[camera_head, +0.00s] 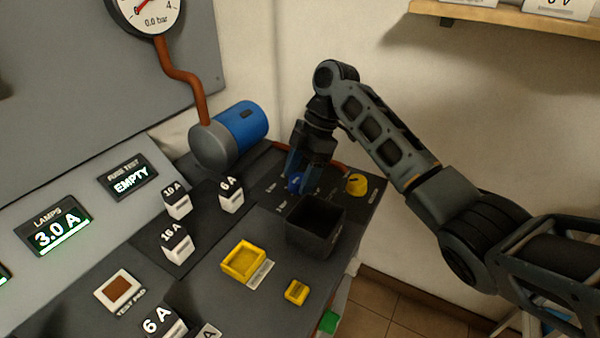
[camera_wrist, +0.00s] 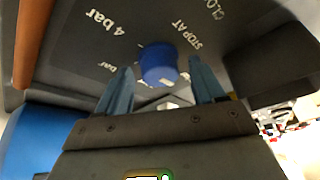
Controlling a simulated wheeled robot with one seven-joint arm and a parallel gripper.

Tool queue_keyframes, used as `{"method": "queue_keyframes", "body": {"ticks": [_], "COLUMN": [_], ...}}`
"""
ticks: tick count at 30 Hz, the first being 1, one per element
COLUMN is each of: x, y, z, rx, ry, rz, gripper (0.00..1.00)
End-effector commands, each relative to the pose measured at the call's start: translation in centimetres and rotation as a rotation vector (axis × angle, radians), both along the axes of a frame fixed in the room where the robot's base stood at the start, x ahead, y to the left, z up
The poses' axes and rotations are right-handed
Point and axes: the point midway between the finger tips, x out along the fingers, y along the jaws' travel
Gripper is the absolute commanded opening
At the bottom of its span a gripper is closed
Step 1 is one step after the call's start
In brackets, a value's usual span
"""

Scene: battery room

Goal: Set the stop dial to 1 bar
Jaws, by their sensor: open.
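The stop dial is a blue round knob (camera_wrist: 158,65) on the dark panel, with "STOP AT" and "4 bar" printed near it in the wrist view. Another label there shows only "bar"; its number is hidden. In the head view the dial (camera_head: 294,184) is partly covered by my fingers. My gripper (camera_head: 304,176) points down at it. Its blue fingers (camera_wrist: 160,66) are open, one on each side of the knob, and I cannot tell if they touch it. I cannot tell where the dial points. The pressure gauge (camera_head: 146,12) reads 0.0 bar.
A black open bin (camera_head: 316,238) stands just in front of the dial, and a yellow knob (camera_head: 357,184) is to its right. A blue and grey cylinder (camera_head: 236,132) with a copper pipe lies behind left. Several white fuse blocks (camera_head: 231,198) and a yellow tray (camera_head: 243,277) occupy the bench.

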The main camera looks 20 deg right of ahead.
Motion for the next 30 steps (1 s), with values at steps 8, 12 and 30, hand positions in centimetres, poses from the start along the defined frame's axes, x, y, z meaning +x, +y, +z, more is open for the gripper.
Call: {"method": "queue_keyframes", "body": {"ticks": [8, 12, 30], "x": [0.1, 0.3, 0.4], "y": [-0.5, -1.4, -3.0], "z": [1.1, 3.2, 7.2], "rx": [0.0, -0.001, 0.0], "ry": [-0.002, -0.002, 0.0], "rz": [-0.002, -0.002, 0.0], "gripper": [0.68, 0.68, 0.68]}}
